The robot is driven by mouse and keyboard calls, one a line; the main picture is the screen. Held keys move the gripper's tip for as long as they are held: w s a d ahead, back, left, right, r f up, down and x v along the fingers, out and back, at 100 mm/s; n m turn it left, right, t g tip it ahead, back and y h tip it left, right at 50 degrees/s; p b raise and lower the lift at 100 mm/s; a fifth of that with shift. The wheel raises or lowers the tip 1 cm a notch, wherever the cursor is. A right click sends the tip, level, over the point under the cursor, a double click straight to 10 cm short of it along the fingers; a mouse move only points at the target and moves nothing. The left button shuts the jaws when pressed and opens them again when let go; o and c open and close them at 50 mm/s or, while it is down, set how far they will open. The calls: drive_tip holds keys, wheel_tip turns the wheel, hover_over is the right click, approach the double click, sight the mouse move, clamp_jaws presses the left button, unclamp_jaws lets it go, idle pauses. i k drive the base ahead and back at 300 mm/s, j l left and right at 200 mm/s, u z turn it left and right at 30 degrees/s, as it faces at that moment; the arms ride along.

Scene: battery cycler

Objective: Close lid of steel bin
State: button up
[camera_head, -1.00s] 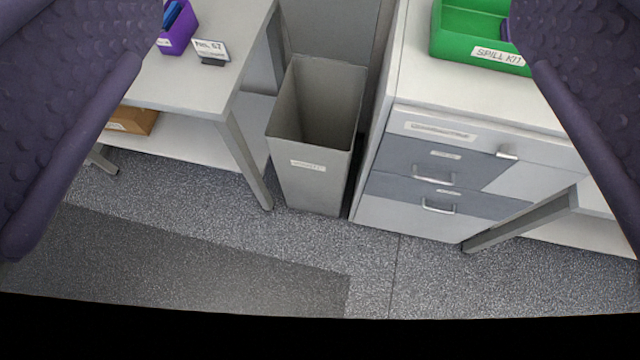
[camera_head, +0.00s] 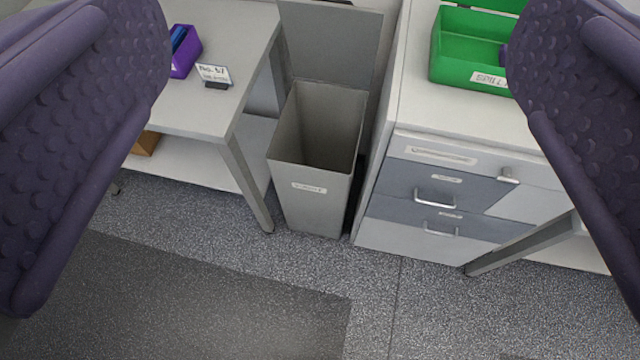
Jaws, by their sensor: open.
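The steel bin (camera_head: 312,205) stands upright on the floor between a table and a drawer cabinet, with a white label on its front. Its top is open and the inside looks empty. Its flat grey lid (camera_head: 335,42) stands raised upright behind the bin's back rim. My gripper (camera_head: 345,190) is open, with one purple studded finger at each side of the picture. Nothing is between the fingers except the view of the bin, and neither finger appears to touch the bin or lid.
A table (camera_head: 205,108) at left holds a purple bin (camera_head: 186,52) and a small sign (camera_head: 214,75). The drawer cabinet (camera_head: 430,217) at right bears a green spill kit box (camera_head: 462,72). A brown box (camera_head: 146,143) sits on the table's lower shelf. The floor in front is clear.

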sight(334, 41)
drive_tip(key=i+j, duration=0.15)
drive_tip(key=i, duration=0.3)
drive_tip(key=i+j, duration=0.1)
drive_tip(key=i, duration=0.4)
drive_tip(key=i+j, duration=0.15)
drive_tip(key=i, duration=0.3)
drive_tip(key=i+j, duration=0.15)
drive_tip(key=i, duration=0.3)
